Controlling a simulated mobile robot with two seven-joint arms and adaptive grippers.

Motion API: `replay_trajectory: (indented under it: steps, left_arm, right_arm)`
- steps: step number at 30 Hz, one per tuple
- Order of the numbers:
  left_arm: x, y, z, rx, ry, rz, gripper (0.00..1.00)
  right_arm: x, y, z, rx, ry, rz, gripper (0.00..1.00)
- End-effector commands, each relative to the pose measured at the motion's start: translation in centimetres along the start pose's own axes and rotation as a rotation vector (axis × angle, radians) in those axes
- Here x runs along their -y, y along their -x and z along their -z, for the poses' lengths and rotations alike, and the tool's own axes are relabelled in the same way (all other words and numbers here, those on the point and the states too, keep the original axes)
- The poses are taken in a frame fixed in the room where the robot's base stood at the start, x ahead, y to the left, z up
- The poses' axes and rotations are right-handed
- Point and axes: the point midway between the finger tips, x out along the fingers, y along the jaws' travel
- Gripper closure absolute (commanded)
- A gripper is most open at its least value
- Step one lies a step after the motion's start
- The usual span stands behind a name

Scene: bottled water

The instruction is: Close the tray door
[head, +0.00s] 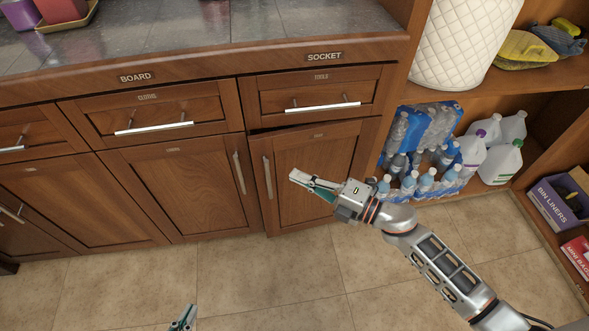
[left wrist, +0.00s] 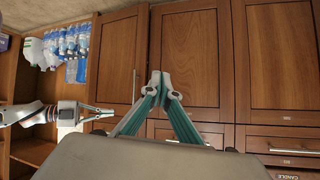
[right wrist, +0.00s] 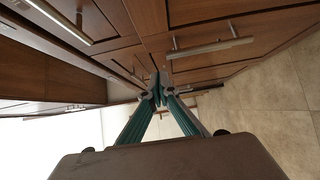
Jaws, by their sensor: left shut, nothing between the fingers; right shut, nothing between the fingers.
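A brown wooden cabinet door (head: 320,165) under the drawer marked SOCKET stands slightly ajar, with a dark gap along its top edge. Its small label is too small to read, so I cannot confirm that it is the tray door. Its upright metal handle (head: 268,178) is on its left side. My right gripper (head: 293,176) is shut and empty in front of this door, just right of the handle. It also shows in the left wrist view (left wrist: 105,112). My left gripper (head: 188,312) is shut and empty, low over the floor, away from the cabinets.
A closed-looking door (head: 180,185) with its own handle is to the left. Drawers (head: 315,95) run above the doors, below a dark counter (head: 190,40). Bottled water packs (head: 425,150) and white jugs (head: 500,160) stand on the right shelf. The tiled floor (head: 250,280) is clear.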

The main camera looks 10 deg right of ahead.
Motion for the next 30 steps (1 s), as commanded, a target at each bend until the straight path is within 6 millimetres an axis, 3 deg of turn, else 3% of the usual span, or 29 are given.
replay_trajectory:
  steps: [12, 21, 30]
  left_arm:
    - [-0.7, -0.3, 0.4, -0.015, 0.017, -0.011, 1.00]
    - [-1.3, -0.5, 1.2, -0.040, 0.040, -0.022, 1.00]
    - [-1.3, -0.5, 1.7, -0.051, 0.045, -0.021, 1.00]
  right_arm:
    - [0.1, -8.2, 0.0, 0.001, -0.002, -0.001, 1.00]
    - [0.2, -10.3, -2.5, 0.001, -0.003, 0.001, 1.00]
    - [0.0, -10.6, -2.8, 0.001, -0.002, 0.000, 1.00]
